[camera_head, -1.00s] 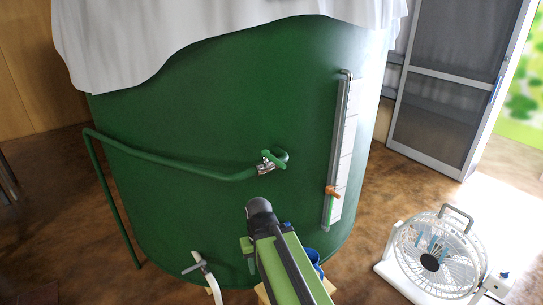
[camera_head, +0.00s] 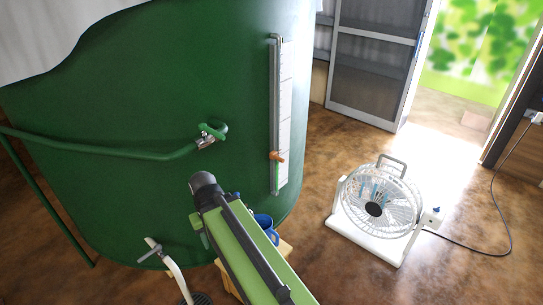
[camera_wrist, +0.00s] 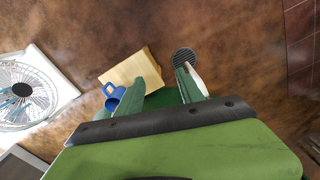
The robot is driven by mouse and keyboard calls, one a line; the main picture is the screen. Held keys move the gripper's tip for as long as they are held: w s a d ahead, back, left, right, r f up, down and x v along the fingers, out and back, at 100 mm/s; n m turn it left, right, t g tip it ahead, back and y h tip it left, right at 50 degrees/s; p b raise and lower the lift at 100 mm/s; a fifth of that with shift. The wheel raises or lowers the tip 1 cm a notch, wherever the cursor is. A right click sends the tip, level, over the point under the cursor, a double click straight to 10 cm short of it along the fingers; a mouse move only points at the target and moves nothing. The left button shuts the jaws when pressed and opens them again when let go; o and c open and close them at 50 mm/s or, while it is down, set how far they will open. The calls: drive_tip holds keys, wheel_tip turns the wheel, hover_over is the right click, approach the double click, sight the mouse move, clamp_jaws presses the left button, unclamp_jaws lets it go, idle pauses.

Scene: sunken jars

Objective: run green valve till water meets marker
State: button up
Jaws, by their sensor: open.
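The green valve (camera_head: 211,132) sits on the front of the big green tank (camera_head: 120,95), at the end of a green pipe. To its right, an upright gauge tube (camera_head: 275,105) runs beside a white scale. An orange marker (camera_head: 277,156) is on the tube. A green column (camera_head: 276,180) shows low in the tube, below the marker; its exact top is too small to tell. My gripper (camera_wrist: 160,80) is open and empty in the wrist view, pointing toward the floor side. In the head view my arm stands in front of the tank, below the valve, and hides the fingers.
A second tap (camera_head: 151,251) with a grey handle and white spout is low on the tank, above a round floor grate (camera_wrist: 185,58). A blue mug (camera_head: 264,226) is on a wooden box (camera_wrist: 135,70). A white fan (camera_head: 376,208) stands right, with open floor around it.

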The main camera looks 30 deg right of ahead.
drive_tip(key=w+d+r+m+p, duration=0.25)
drive_tip(key=r+m+p, duration=0.35)
drive_tip(key=r+p, duration=0.5)
wheel_tip(320, 180, up, 24)
drive_tip(key=m+t+y+p, duration=0.1)
drive_tip(key=m+t+p, duration=0.3)
drive_tip(key=m+p, duration=1.95)
hover_over(217, 133)
drive_tip(key=s+b, duration=0.2)
drive_tip(key=s, duration=0.1)
drive_tip(key=shift+w+d+f+m, duration=0.1)
drive_tip(key=shift+w+f+m, duration=0.1)
drive_tip(key=shift+m, duration=0.45)
drive_tip(key=shift+w+d+r+m, duration=0.2)
drive_tip(key=shift+d+m, duration=0.2)
drive_tip(key=shift+m, duration=0.5)
drive_tip(key=b+x, duration=0.7)
drive_tip(key=x, duration=0.1)
drive_tip(key=shift+w+a+f+b, duration=0.1)
drive_tip(key=shift+f+b, duration=0.05)
drive_tip(key=shift+b, duration=0.15)
drive_tip(key=shift+r+p, duration=0.4)
drive_tip(key=shift+p, duration=0.05)
drive_tip(key=shift+c, duration=1.3)
clamp_jaws()
